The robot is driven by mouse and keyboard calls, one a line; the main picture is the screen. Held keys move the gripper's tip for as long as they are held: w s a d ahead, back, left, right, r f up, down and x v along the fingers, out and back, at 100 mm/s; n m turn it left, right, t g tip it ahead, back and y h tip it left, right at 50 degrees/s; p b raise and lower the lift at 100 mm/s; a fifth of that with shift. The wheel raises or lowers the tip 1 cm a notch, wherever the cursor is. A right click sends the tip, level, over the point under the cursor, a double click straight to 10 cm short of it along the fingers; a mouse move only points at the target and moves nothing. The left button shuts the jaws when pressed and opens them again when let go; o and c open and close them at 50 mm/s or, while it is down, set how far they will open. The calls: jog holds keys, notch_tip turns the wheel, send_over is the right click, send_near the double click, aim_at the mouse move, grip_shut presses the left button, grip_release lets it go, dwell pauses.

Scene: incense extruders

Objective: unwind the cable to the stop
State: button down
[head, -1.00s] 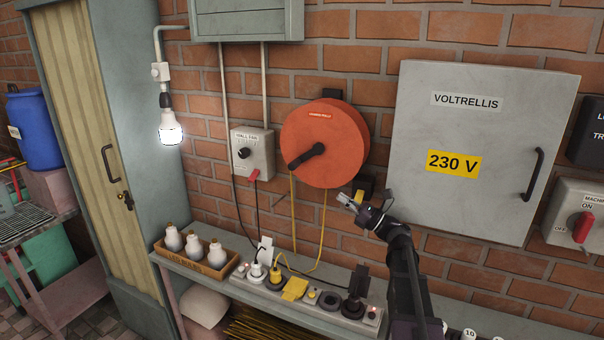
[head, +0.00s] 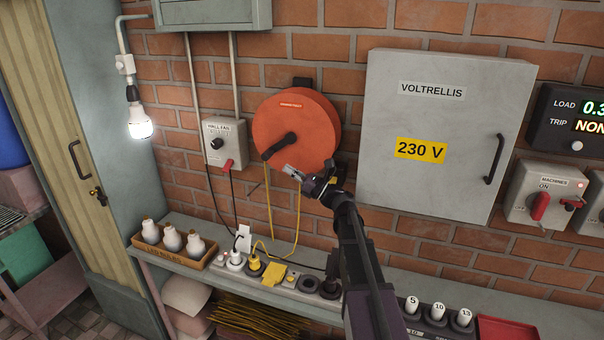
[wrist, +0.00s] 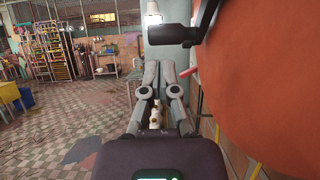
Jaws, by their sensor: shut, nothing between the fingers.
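The orange cable reel (head: 300,125) hangs on the brick wall, with a black crank handle (head: 279,147) on its face. Yellow cable (head: 269,200) hangs from the reel in a loop towards the shelf. My gripper (head: 290,171) is shut and empty, just below and right of the crank grip, apart from it in the head view. In the wrist view the reel (wrist: 275,80) fills the right side and the black crank handle (wrist: 180,33) crosses above my gripper (wrist: 155,98). The cable's exit at the reel's underside is partly hidden by my arm.
A shelf below holds a power strip (head: 290,283) with plugs, a box of bulbs (head: 148,245) and numbered cylinders (head: 438,311). A grey 230 V cabinet (head: 440,190) stands right of the reel. A wall switch box (head: 222,128) is close on the left.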

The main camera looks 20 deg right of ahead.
jog(key=shift+p+x, duration=0.8)
jog(key=shift+x, duration=1.55)
jog(key=shift+p+x, duration=0.4)
jog(key=shift+x, duration=0.4)
jog(key=shift+d, duration=0.1)
jog(key=b, duration=0.8)
send_near(270, 157)
notch_tip(270, 157, down, 4)
jog(key=shift+r+b+v, duration=0.2)
jog(key=shift+b+v, duration=0.1)
jog(key=shift+v, duration=1.1)
